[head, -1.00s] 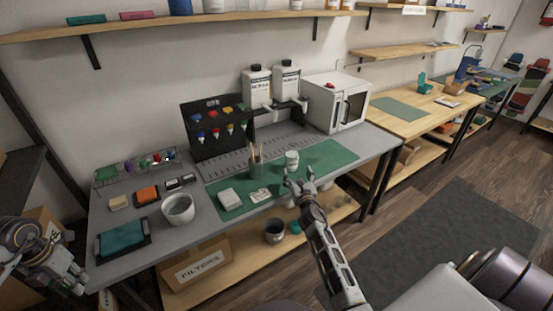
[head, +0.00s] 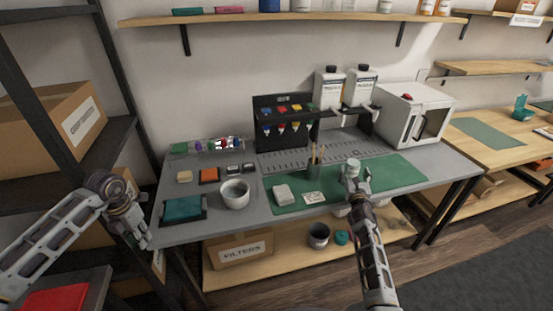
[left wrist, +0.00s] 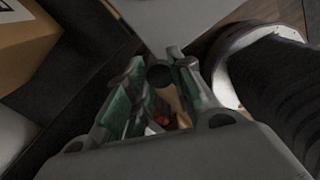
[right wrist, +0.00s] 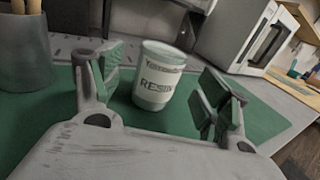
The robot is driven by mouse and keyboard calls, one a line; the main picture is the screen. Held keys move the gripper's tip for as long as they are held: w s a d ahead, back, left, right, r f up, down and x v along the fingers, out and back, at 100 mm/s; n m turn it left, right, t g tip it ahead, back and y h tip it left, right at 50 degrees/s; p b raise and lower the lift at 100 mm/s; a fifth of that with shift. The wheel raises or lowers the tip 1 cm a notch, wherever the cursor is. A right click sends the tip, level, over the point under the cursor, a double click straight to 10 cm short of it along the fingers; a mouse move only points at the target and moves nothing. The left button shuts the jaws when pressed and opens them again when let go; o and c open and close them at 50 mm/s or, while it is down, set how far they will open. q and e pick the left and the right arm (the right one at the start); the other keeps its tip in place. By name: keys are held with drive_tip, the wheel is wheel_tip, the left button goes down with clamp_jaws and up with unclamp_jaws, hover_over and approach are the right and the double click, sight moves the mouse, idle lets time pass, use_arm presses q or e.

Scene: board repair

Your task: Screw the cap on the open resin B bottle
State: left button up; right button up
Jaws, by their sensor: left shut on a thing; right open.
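A small white jar (right wrist: 155,80) with a pale green top and a label reading "RESIN" stands upright on the green mat; any letter after that word is unreadable. It also shows in the head view (head: 353,162). I cannot tell whether its top is open. My right gripper (head: 357,180) is open at the jar, with its fingers (right wrist: 158,95) on either side, apart from it. My left gripper (head: 143,240) is off the table's front left corner. Its fingers (left wrist: 160,85) are shut on a small dark round thing (left wrist: 160,76), possibly a cap.
Two white bottles (head: 330,90) with black tops stand on the rack behind the mat. A brush cup (head: 315,172), white block (head: 283,194) and white bucket (head: 235,194) are left of the jar. A white oven (head: 412,112) is behind right. The mat's right part (head: 400,172) is clear.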

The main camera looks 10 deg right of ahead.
sight(357, 149)
drive_tip(key=shift+w, duration=0.1)
idle(0.3)
use_arm(q)
drive_tip(key=shift+f+b, duration=0.3)
use_arm(e)
drive_tip(key=shift+x, duration=2.5)
drive_tip(key=shift+f, duration=0.1)
drive_tip(key=c, duration=1.3)
use_arm(q)
drive_tip(key=shift+r, duration=0.1)
use_arm(e)
drive_tip(key=shift+r, duration=0.25)
